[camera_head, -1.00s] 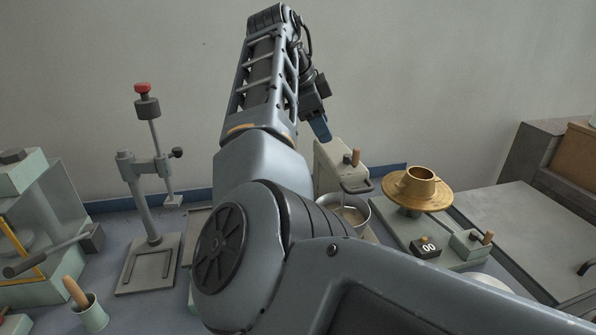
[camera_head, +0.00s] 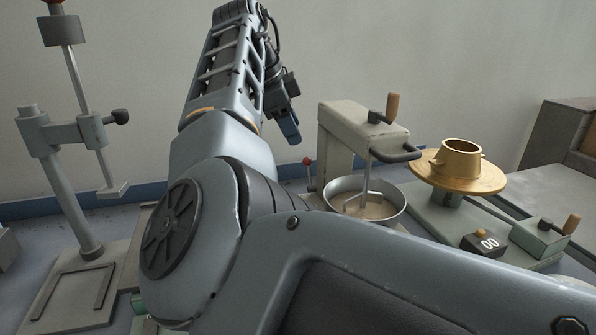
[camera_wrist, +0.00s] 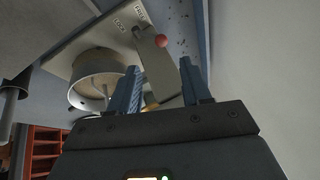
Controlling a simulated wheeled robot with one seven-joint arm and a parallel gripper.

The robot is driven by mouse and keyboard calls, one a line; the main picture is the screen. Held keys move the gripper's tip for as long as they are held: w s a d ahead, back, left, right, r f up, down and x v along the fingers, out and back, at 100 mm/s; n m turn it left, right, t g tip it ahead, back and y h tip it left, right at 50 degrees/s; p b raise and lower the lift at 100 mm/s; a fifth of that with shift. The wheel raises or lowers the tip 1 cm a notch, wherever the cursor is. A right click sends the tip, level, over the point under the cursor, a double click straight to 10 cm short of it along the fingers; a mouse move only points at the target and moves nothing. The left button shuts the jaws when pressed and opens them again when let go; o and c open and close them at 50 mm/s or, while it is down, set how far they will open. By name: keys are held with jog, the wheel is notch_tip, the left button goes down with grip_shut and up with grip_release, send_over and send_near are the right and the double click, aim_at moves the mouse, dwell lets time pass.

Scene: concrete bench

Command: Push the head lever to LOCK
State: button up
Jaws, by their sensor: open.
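The stand mixer (camera_head: 352,125) has a pale head over a metal bowl (camera_head: 338,205). Its head lever, with a red ball knob (camera_head: 307,161), shows low at the mixer's left side. My gripper (camera_head: 290,128) is left of the mixer head and above the lever. In the wrist view my gripper (camera_wrist: 159,76) is open and empty, its fingers apart, with the knob beyond them and no visible contact.
A brass flanged cup (camera_head: 462,160) on a scale-like stand is right of the mixer, with a small crank box (camera_head: 540,238). A metal press stand (camera_head: 60,180) is at the left. The wall is close behind the mixer. Wooden shelves (camera_wrist: 42,150) show in the wrist view.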

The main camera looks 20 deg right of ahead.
aim_at(305, 159)
jog(key=b+x, duration=0.1)
jog(key=x, duration=0.7)
jog(key=shift+w+f, duration=0.2)
jog(key=shift+f, duration=0.25)
grip_shut()
dwell(0.4)
